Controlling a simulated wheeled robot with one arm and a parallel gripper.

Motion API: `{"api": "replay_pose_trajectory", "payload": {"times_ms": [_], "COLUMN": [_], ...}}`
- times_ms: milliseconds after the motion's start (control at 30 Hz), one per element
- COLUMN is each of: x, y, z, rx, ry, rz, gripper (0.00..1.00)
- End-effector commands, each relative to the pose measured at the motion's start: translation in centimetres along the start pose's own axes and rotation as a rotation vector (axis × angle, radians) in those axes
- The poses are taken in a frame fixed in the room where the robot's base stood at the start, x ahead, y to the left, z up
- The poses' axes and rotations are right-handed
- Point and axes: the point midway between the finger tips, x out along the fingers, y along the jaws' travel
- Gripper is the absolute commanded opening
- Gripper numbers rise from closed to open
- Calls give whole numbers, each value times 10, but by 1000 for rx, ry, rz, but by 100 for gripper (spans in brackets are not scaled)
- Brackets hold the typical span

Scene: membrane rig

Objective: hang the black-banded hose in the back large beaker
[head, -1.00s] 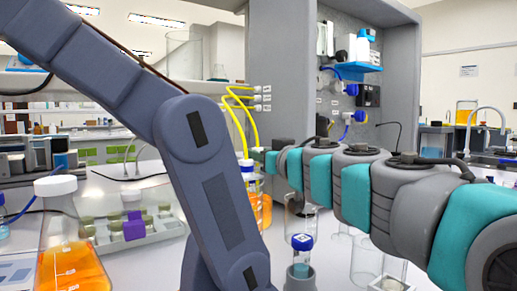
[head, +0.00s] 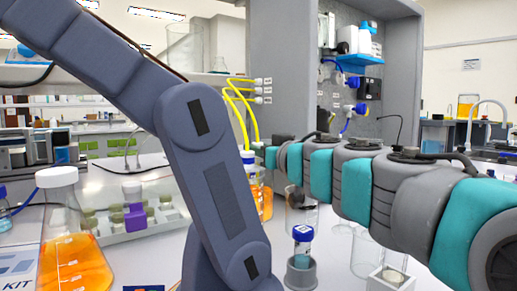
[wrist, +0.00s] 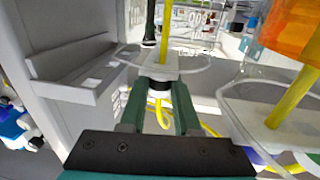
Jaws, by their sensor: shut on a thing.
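In the wrist view, my gripper (wrist: 158,100) has its two green fingers closed around a yellow hose (wrist: 165,35). A black band (wrist: 158,86) shows on the hose between the fingers. A clear round glass rim (wrist: 205,66) lies around or behind the held hose; I cannot tell whether the hose is inside it. A second, larger glass rim (wrist: 228,92) is at the right, with another yellow hose (wrist: 290,100) crossing it. In the head view, my gripper (head: 266,157) is small and partly hidden. Yellow hoses (head: 238,95) hang beside it. The back large beaker cannot be singled out clearly.
A bottle of orange liquid (head: 75,258) stands at the left, beside a rack of small vials (head: 130,230). A blue-capped tube (head: 302,240) stands in front of a clear beaker (head: 310,215). Another beaker (head: 366,258) is to its right. A grey panel (head: 285,60) rises behind.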

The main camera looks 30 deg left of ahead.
Motion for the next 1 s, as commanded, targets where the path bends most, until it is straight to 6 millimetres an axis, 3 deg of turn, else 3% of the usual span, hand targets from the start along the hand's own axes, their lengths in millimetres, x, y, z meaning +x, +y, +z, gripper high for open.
{"api": "replay_pose_trajectory", "payload": {"times_ms": [267, 300, 567, 1000], "x": [0, 0, 1, 1], "y": [1, 1, 1, 0], "z": [4, 4, 5, -1], "rx": [2, 2, 1, 0], "ry": [-2, -2, -3, -3], "rz": [1, 1, 1, 0], "gripper": [0, 35, 64, 65]}}
